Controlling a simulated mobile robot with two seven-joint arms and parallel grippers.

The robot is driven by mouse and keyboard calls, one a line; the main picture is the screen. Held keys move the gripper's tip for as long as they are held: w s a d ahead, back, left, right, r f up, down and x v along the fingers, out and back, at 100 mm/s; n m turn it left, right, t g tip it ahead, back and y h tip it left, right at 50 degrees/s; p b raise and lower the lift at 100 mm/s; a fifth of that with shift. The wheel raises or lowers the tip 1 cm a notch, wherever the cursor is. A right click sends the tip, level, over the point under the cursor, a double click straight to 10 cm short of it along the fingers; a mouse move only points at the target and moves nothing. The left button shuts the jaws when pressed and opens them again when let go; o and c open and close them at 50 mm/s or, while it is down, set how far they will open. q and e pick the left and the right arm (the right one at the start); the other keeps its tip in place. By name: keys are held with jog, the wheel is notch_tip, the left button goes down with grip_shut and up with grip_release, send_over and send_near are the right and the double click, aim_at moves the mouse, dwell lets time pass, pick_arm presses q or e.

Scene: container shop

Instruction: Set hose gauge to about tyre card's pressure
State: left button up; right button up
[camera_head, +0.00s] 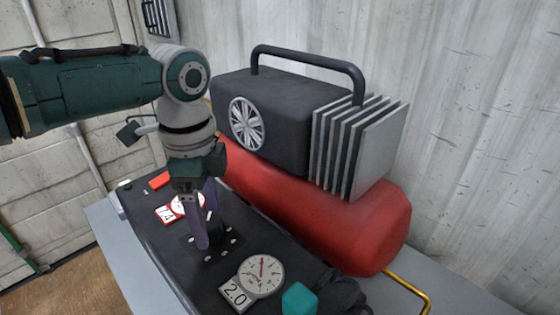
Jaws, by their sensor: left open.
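A round white gauge (261,273) with a red needle pointing about straight up sits on the dark panel (150,222). A white card (234,295) reading "2.0" is beside it. Farther back is a second gauge (186,206), partly hidden by my gripper, with a red-edged card (166,214) whose number I cannot read surely. A dark knob (216,236) with white marks around it is between them. My left gripper (208,238) is open, pointing down with its fingers at the knob; I cannot tell whether they touch it. My right gripper is not in view.
A compressor with a black motor housing (270,122), grey fins (375,150) and a red tank (310,215) stands behind the panel. A teal block (299,300) and a dark item (343,290) lie at the front right. A red piece (160,181) is at the panel's back left.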

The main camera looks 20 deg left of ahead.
aim_at(208, 222)
pick_arm(q)
notch_tip(208, 222, up, 9)
jog(key=shift+p, duration=0.35)
